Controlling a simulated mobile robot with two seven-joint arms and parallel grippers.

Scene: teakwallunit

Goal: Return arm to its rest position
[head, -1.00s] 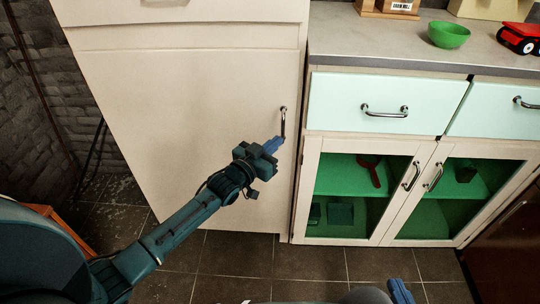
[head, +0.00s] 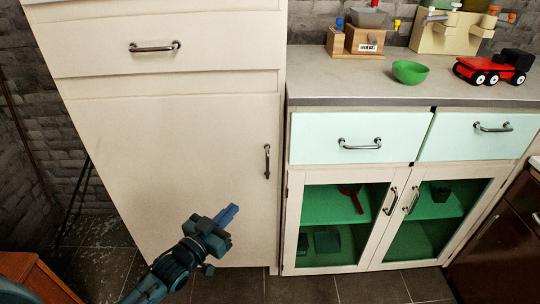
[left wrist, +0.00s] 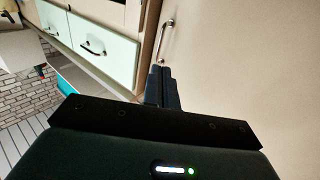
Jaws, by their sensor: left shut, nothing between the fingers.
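My left gripper (head: 229,214) is shut and empty. In the head view it hangs in front of the tall cream cabinet door (head: 190,160), below and left of the door's upright metal handle (head: 267,161). The door looks shut. In the left wrist view the closed blue fingers (left wrist: 161,87) show just below the same handle (left wrist: 166,42), apart from it. My right gripper does not show.
Beside the tall cabinet stands a low unit with pale green drawers (head: 358,137) and green-backed glass doors (head: 340,215). Its counter holds a green bowl (head: 410,72), a red truck (head: 494,68) and a wooden grinder (head: 361,40). An orange-brown wooden piece (head: 35,279) stands at lower left.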

